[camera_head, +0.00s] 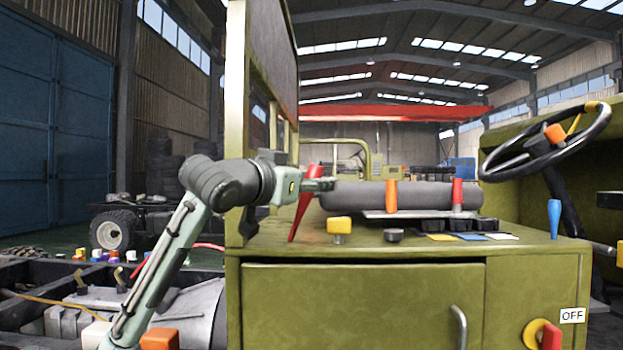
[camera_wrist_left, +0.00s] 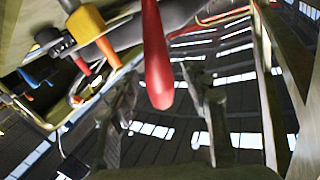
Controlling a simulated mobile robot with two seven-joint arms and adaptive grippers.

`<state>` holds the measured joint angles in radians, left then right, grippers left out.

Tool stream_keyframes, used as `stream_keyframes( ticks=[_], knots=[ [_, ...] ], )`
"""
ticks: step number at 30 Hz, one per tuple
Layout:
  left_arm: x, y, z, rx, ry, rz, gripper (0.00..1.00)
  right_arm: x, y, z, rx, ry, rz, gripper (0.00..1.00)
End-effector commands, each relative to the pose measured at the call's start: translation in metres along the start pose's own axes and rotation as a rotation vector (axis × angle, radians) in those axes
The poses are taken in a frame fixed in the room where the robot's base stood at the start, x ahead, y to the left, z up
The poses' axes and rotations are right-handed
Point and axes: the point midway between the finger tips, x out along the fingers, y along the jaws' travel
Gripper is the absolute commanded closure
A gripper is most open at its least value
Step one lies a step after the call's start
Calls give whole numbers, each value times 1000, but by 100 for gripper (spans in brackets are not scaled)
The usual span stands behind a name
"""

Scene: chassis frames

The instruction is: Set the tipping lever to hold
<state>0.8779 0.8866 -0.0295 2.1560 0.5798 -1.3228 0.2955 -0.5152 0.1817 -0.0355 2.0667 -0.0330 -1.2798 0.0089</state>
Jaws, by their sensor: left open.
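A red tapered lever (camera_head: 304,204) stands tilted at the left end of the green cabinet top, its wide end up. No label on it can be read, so I cannot tell its setting or whether it is the tipping lever. My left gripper (camera_head: 325,185) is at the upper part of this lever in the head view. In the left wrist view the red lever (camera_wrist_left: 156,62) hangs between the two open fingers of the left gripper (camera_wrist_left: 160,82). I cannot tell whether either finger touches it. My right gripper is not in view.
The green cabinet (camera_head: 360,300) carries a yellow knob (camera_head: 339,225), an orange lever (camera_head: 391,195), another red lever (camera_head: 457,193) and a blue lever (camera_head: 554,218). A grey cylinder lies behind them. A red rotary switch (camera_head: 551,337) sits below an OFF label (camera_head: 572,315). A green post stands beside my left arm.

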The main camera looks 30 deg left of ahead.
Motion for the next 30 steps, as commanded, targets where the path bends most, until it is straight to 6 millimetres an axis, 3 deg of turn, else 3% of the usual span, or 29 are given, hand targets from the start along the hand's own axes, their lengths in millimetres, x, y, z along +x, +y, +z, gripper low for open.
stream_keyframes(
  ticks=[8, 19, 30],
  knots=[
    [2, 0, 0, 0, 0, -1, 54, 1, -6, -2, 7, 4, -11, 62],
    [2, 0, 0, 0, 0, 0, 100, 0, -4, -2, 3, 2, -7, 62],
    [0, -3, 3, -33, 17, -3, 100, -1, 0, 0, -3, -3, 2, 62]
  ],
)
